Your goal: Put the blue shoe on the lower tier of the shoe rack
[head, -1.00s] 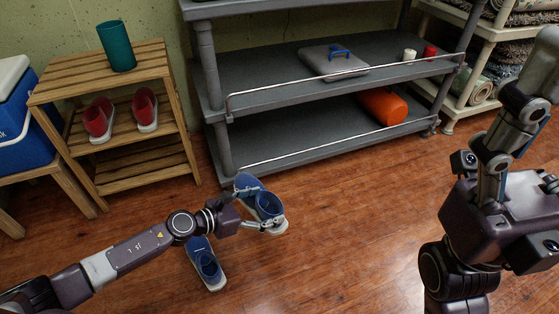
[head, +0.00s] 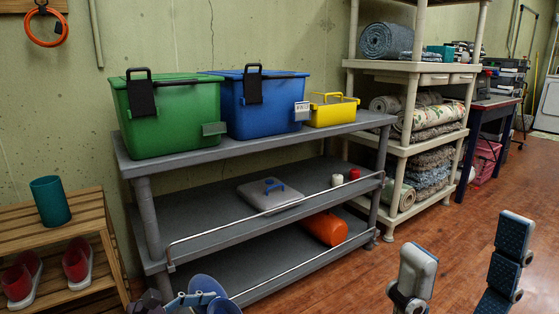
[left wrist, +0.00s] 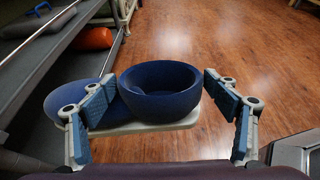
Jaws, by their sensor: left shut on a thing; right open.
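My left gripper (left wrist: 158,92) is shut on a blue shoe (left wrist: 165,92) with a pale sole; the shoe's round opening and the fingers on both sides show in the left wrist view. In the head view this shoe (head: 205,288) shows only partly at the bottom edge, with a bit of the gripper beside it. The wooden shoe rack (head: 88,215) stands at the far left, with a teal cup (head: 50,200) on top and red shoes (head: 77,260) on the tier below. My right gripper (head: 463,255) is open and empty at lower right.
A grey shelf (head: 225,150) stands beside the rack, holding green (head: 165,115), blue (head: 262,105) and yellow (head: 333,108) bins, a grey lidded case and an orange roll (head: 325,229). A cream shelf (head: 400,150) stands further right. Wood floor (head: 450,215) is open at right.

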